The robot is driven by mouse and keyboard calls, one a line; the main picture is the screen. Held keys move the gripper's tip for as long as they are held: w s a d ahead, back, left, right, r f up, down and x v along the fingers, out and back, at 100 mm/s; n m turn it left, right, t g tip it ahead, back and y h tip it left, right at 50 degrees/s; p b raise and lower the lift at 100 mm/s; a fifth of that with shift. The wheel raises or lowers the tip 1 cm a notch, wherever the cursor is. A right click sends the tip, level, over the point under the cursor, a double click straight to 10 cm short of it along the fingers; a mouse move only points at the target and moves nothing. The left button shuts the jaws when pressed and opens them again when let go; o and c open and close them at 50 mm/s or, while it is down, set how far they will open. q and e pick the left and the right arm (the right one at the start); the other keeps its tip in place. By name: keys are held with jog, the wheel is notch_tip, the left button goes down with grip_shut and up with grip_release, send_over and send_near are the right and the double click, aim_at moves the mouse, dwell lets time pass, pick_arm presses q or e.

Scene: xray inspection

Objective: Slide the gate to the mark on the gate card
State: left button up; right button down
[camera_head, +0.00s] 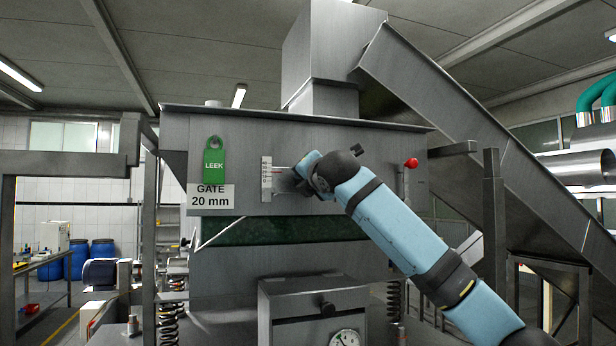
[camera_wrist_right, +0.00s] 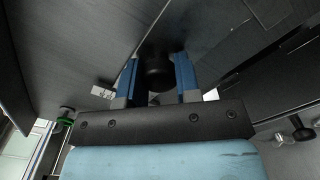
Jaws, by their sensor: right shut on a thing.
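The gate card (camera_head: 210,196) on the hopper's front reads "GATE 20 mm". A white upright scale (camera_head: 266,180) is to the right of it, with a thin red line near its upper part; its figures are too small to read. My right gripper (camera_head: 302,178) is at the hopper front just right of the scale. In the right wrist view, my right gripper (camera_wrist_right: 158,82) has its blue fingers on either side of a dark round knob (camera_wrist_right: 158,70) and is shut on it. In the head view my wrist hides the knob. My left gripper is not in view.
A green LEEK tag (camera_head: 214,160) hangs above the card. A red-knobbed lever (camera_head: 411,164) stands right of my forearm. A sloping metal chute (camera_head: 480,130) is at the right. A box with a dial gauge (camera_head: 345,338) is below.

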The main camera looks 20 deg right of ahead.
jog(key=c, duration=0.8)
grip_release()
jog(key=s+b, duration=0.1)
jog(key=s, duration=0.3)
jog(key=s+b, duration=0.1)
jog(key=s, duration=0.4)
jog(key=s+b, duration=0.2)
jog(key=s, duration=0.3)
jog(key=shift+d, duration=0.3)
jog(key=shift+w, duration=0.1)
